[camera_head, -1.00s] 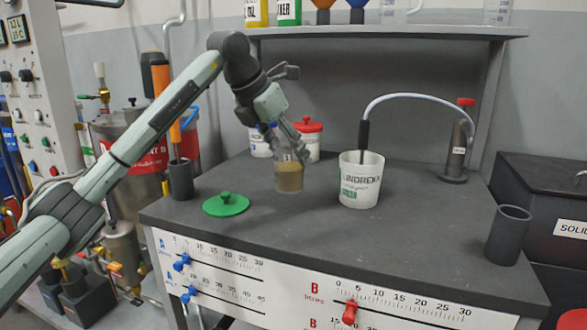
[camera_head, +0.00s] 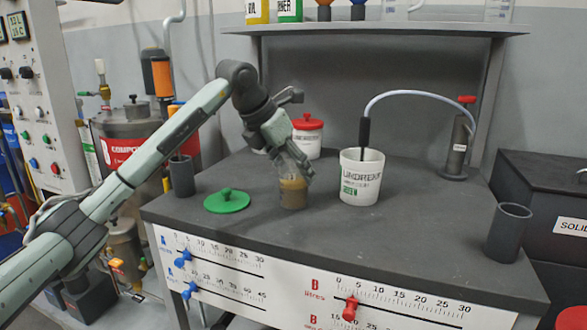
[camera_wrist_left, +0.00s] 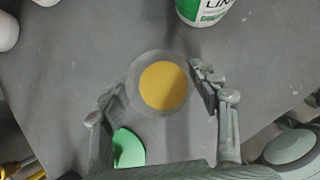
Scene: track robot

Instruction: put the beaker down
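The beaker (camera_head: 293,192) is clear glass with yellow-brown contents. It is upright, at or just above the dark bench top, between the green lid and the white tub. My left gripper (camera_head: 294,168) comes down over it from behind and above, with its fingers on either side of the glass. In the left wrist view, the beaker (camera_wrist_left: 162,86) is seen from above between the two fingers (camera_wrist_left: 160,92), which appear closed against its sides. Whether its base touches the bench is hard to tell. My right gripper is not in view.
A white tub (camera_head: 361,178) with a hose in it stands close right of the beaker. A green lid (camera_head: 227,201) lies to the left. A red-lidded white jar (camera_head: 307,137) stands behind.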

